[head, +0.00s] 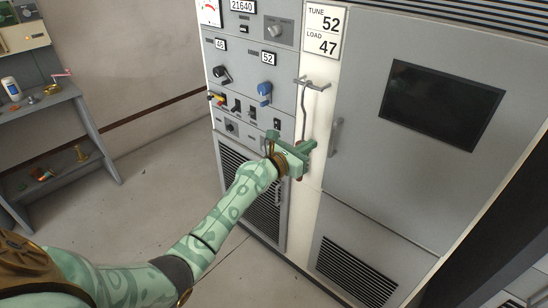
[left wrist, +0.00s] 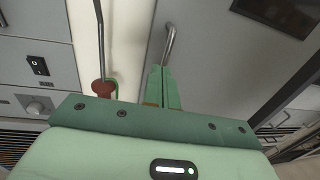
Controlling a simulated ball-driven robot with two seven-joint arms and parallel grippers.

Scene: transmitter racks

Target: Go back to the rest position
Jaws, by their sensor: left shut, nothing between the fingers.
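My left gripper (head: 308,147) is in front of the grey transmitter cabinet (head: 350,195), near the cream strip between its two panels. In the left wrist view its two green fingers (left wrist: 162,88) are together with nothing between them. Their tips lie near the lower end of a metal door handle (left wrist: 169,45), which also shows in the head view (head: 336,137). I cannot tell whether they touch it. A hanging rod (head: 303,105) with a red end (left wrist: 104,88) is left of the fingers. My right gripper is in neither view.
The left panel carries a blue knob (head: 264,89), a black knob (head: 221,74) and several switches. A dark screen (head: 442,105) is on the right door. A grey shelf (head: 60,140) with small items stands at the left. The floor (head: 165,180) between is clear.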

